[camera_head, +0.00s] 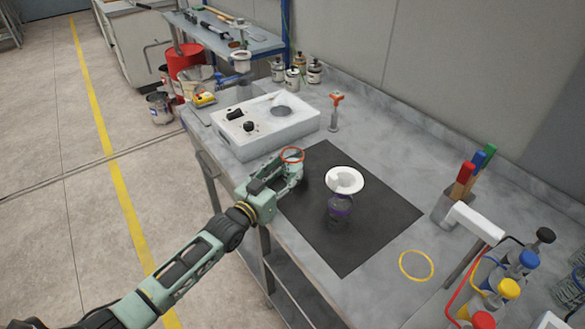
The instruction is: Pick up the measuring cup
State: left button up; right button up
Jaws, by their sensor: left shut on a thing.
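The measuring cup, a clear cup with an orange-red rim (292,155), is at the left edge of the black mat (400,218). My left gripper (290,174) reaches in from the left and is shut on the cup. The gripper's fingers hide much of the cup's lower body. I cannot tell whether the cup's base touches the table or is slightly above it. My right gripper is not in view.
A dark bottle with a purple band (340,208) and a white funnel-like top (345,180) stands on the mat, right of the cup. A white instrument box (270,128) is behind. Colour-capped bottles (505,292) and a brush holder (447,207) are at right.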

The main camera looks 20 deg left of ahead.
pick_arm(q)
jog(key=shift+c, duration=0.9)
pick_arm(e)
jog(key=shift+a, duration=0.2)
pick_arm(q)
jog(key=shift+r, duration=0.15)
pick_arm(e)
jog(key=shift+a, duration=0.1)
pick_arm(q)
jog(key=shift+s+a+r, duration=0.2)
jog(key=shift+s+r, duration=0.2)
jog(key=shift+s, duration=0.1)
jog(key=s+a+r, duration=0.1)
jog(key=s+r, duration=0.1)
jog(key=s, duration=0.2)
jog(key=s+a+r, duration=0.1)
jog(key=s+r, duration=0.1)
jog(key=s, duration=0.2)
jog(key=s+a+r+b, duration=0.1)
jog(key=s+a+r, duration=0.1)
jog(key=s+r, duration=0.1)
jog(key=shift+s, duration=0.65)
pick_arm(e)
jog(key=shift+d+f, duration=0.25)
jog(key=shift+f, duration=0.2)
